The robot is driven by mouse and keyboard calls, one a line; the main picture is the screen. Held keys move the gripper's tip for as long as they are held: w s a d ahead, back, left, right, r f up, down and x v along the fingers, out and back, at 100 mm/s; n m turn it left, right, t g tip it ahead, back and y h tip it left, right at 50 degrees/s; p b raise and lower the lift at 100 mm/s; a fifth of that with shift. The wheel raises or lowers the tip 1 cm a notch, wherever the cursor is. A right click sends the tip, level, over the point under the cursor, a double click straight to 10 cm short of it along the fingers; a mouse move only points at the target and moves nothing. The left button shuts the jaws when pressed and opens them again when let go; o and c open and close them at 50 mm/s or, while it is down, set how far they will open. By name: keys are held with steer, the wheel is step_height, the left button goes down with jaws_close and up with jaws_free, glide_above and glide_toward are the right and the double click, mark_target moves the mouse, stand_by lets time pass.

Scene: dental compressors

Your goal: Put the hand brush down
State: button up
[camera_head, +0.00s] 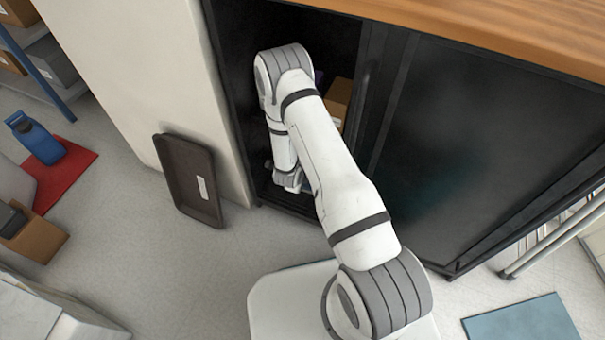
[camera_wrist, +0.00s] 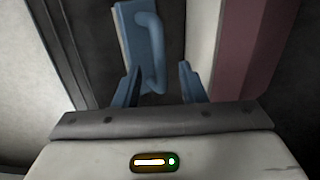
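In the wrist view, a blue object with a flat back and a raised curved handle (camera_wrist: 152,48), probably the hand brush, is just beyond my gripper (camera_wrist: 158,78). The two fingers stand apart, with the lower end of the handle between them. A gap shows between the handle and the right finger; contact on the left is unclear. In the head view, my arm reaches down into the dark open cabinet (camera_head: 228,75). The gripper's fingers and the brush cannot be made out there.
A cardboard box (camera_head: 338,101) sits inside the cabinet behind my arm. The dark door (camera_head: 480,150) is to the right. A brown tray (camera_head: 188,180) leans against the pale wall. A blue item (camera_head: 36,138) stands on a red mat (camera_head: 70,165).

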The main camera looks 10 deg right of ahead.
steer(key=shift+d+p+v, duration=0.2)
steer(key=shift+p+v, duration=0.15)
steer(key=shift+v, duration=0.8)
steer(key=shift+d+p+v, duration=0.15)
steer(key=shift+p+v, duration=0.15)
steer(key=shift+v, duration=0.85)
steer(key=shift+r, duration=0.1)
